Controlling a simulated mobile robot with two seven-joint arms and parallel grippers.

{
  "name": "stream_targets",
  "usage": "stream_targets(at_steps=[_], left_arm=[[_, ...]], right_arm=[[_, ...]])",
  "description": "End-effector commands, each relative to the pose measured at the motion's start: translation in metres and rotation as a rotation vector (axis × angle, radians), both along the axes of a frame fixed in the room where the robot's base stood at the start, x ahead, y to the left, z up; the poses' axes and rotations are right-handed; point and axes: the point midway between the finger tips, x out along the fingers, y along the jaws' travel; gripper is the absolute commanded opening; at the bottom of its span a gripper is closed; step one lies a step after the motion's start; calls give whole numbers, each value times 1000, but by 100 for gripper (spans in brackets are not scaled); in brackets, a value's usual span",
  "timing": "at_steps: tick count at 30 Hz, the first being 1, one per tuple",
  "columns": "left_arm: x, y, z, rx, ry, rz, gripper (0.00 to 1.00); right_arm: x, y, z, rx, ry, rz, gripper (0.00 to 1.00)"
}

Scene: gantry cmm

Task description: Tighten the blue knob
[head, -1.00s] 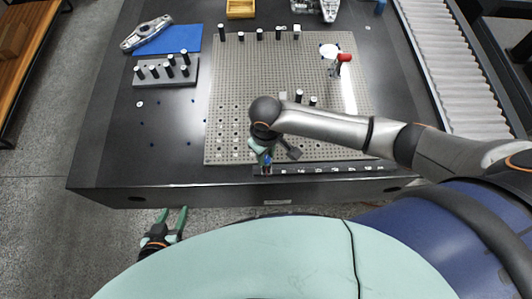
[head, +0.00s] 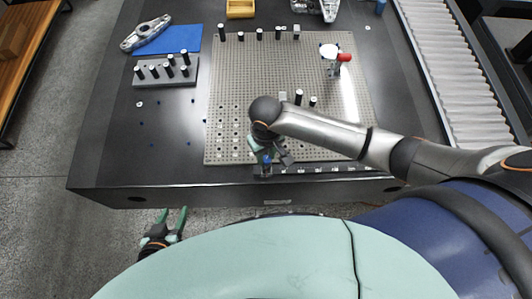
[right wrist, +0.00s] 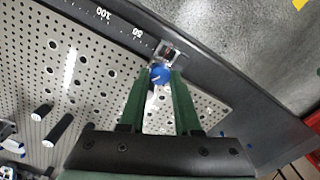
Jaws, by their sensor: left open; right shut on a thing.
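The blue knob (right wrist: 160,75) sits between the two green fingers of my right gripper (right wrist: 160,82) in the right wrist view. It is on a small metal block (right wrist: 170,52) at the scale rail along the plate's edge. In the head view the knob (head: 266,159) is a small blue spot under my right gripper (head: 265,158), partly hidden by the wrist. The fingers are shut on it. My left gripper (head: 172,218) is open and empty, over the floor in front of the table's front edge.
The perforated plate (head: 230,100) carries several black pins and a red-topped clamp (head: 343,58). A pin block (head: 165,72), a blue mat (head: 170,40) and a yellow bin (head: 240,8) stand farther back. The dark tabletop (head: 110,150) is mostly clear at front left.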

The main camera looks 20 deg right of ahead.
Motion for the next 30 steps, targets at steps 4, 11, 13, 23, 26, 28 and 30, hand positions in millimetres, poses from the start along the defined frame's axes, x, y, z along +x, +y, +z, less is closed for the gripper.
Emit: stream_targets(at_steps=[4, 11, 13, 23, 26, 28, 30], left_arm=[[0, 0, 0, 0, 0, 0, 52], [0, 0, 0, 0, 0, 0, 52], [0, 0, 0, 0, 0, 0, 52], [0, 0, 0, 0, 0, 0, 52], [0, 0, 0, 0, 0, 0, 52], [0, 0, 0, 0, 0, 0, 52], [0, 0, 0, 0, 0, 0, 52]], right_arm=[[-1, 1, 0, 3, 2, -143, 0], [-1, 1, 0, 1, 2, -362, 0], [0, 0, 0, 3, 1, -429, 0], [0, 0, 1, 2, 1, -742, 0], [-1, 0, 0, 1, 2, -833, 0], [0, 0, 1, 2, 1, -892, 0], [-1, 0, 0, 2, 1, -946, 0]])
